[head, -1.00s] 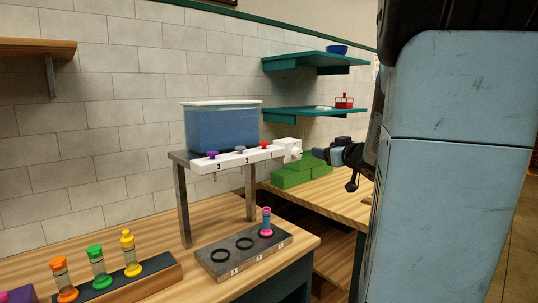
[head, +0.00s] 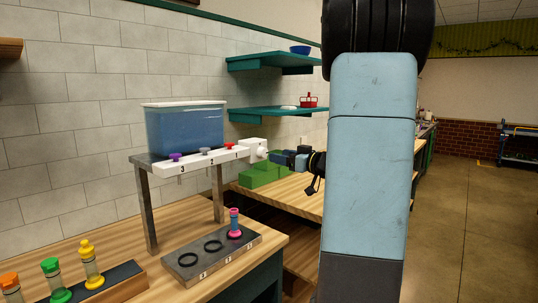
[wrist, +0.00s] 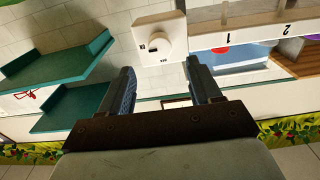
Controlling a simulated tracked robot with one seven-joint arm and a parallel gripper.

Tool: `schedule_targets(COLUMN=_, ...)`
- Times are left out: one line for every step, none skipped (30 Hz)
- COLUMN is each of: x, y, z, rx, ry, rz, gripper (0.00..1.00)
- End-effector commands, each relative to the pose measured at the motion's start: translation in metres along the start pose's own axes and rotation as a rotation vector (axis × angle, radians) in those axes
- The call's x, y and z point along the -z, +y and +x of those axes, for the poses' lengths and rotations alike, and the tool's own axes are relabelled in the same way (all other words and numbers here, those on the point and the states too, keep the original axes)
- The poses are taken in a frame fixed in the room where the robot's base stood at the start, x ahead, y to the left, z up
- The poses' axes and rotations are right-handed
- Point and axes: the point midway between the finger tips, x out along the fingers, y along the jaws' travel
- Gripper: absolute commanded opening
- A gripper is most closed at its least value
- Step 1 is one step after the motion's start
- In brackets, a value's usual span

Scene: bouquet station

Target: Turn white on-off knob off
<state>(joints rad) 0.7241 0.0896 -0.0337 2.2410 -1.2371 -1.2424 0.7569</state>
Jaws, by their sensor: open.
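The white on-off knob (wrist: 158,44) is a round dial on the face of a white box (head: 250,148). The box sits at the right end of a white bar with numbered stations, under a tank of blue liquid (head: 185,130). In the wrist view the knob is ahead of my fingertips, roughly centred between them, with small dark marks beside it. My gripper (wrist: 162,67) is open and empty, its two blue fingers spread wider than the knob. In the head view my gripper (head: 273,157) is just right of the knob; contact cannot be told.
Purple (head: 175,157), grey (head: 206,151) and red (head: 229,146) valves line the bar. A ringed tray (head: 212,258) holds a pink-and-blue vial (head: 235,223). A rack (head: 125,283) holds capped vials.

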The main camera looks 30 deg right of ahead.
Motion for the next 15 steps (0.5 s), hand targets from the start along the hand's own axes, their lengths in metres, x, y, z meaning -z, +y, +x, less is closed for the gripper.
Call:
schedule_targets(x=0.0, y=-0.001, z=0.01, rx=0.003, ry=0.0, rz=0.0, gripper=0.63)
schedule_targets(x=0.0, y=-0.001, z=0.015, rx=0.004, ry=0.0, rz=0.0, gripper=0.63)
schedule_targets(x=0.0, y=-0.001, z=0.022, rx=0.003, ry=0.0, rz=0.0, gripper=0.63)
schedule_targets(x=0.0, y=-0.001, z=0.027, rx=0.003, ry=0.0, rz=-0.001, gripper=0.63)
schedule_targets(x=0.0, y=-0.001, z=0.032, rx=0.003, ry=0.0, rz=-0.001, gripper=0.63)
schedule_targets(x=0.0, y=0.0, z=0.037, rx=0.002, ry=0.0, rz=-0.001, gripper=0.63)
schedule_targets(x=0.0, y=0.0, z=0.041, rx=0.001, ry=0.0, rz=0.0, gripper=0.63)
schedule_targets(x=0.0, y=0.0, z=0.045, rx=0.001, ry=0.0, rz=0.0, gripper=0.63)
schedule_targets(x=0.0, y=0.0, z=0.05, rx=0.002, ry=0.0, rz=0.0, gripper=0.63)
schedule_targets(x=0.0, y=-0.001, z=0.053, rx=0.002, ry=0.0, rz=-0.001, gripper=0.63)
schedule_targets(x=0.0, y=0.0, z=0.056, rx=0.002, ry=0.0, rz=-0.001, gripper=0.63)
schedule_targets(x=0.0, y=0.0, z=0.059, rx=0.001, ry=0.0, rz=-0.001, gripper=0.63)
schedule_targets(x=0.0, y=0.0, z=0.06, rx=0.0, ry=0.0, rz=-0.001, gripper=0.63)
schedule_targets(x=0.0, y=0.0, z=0.062, rx=0.0, ry=0.0, rz=-0.001, gripper=0.63)
schedule_targets(x=0.0, y=0.0, z=0.064, rx=-0.001, ry=0.0, rz=-0.001, gripper=0.63)
